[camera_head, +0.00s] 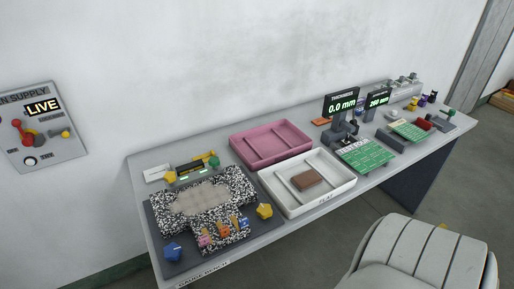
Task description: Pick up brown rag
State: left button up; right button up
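A small brown, flat, block-like piece (306,181) lies inside the white tray (345,184) near the middle of the bench. It may be the brown rag, but at this size I cannot tell cloth from a solid block. A flat orange-brown piece (321,122) lies farther back, behind the pink tray's right end. Neither of my grippers shows in the head view.
A pink tray (238,151) stands behind the white one. A speckled board (236,181) with coloured pieces fills the bench's left end. Displays, green boards (366,155) and small tools crowd the right. A pale padded seat (425,255) stands in front, lower right.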

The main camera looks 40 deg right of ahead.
aim_at(304, 181)
jog(key=z, duration=1.85)
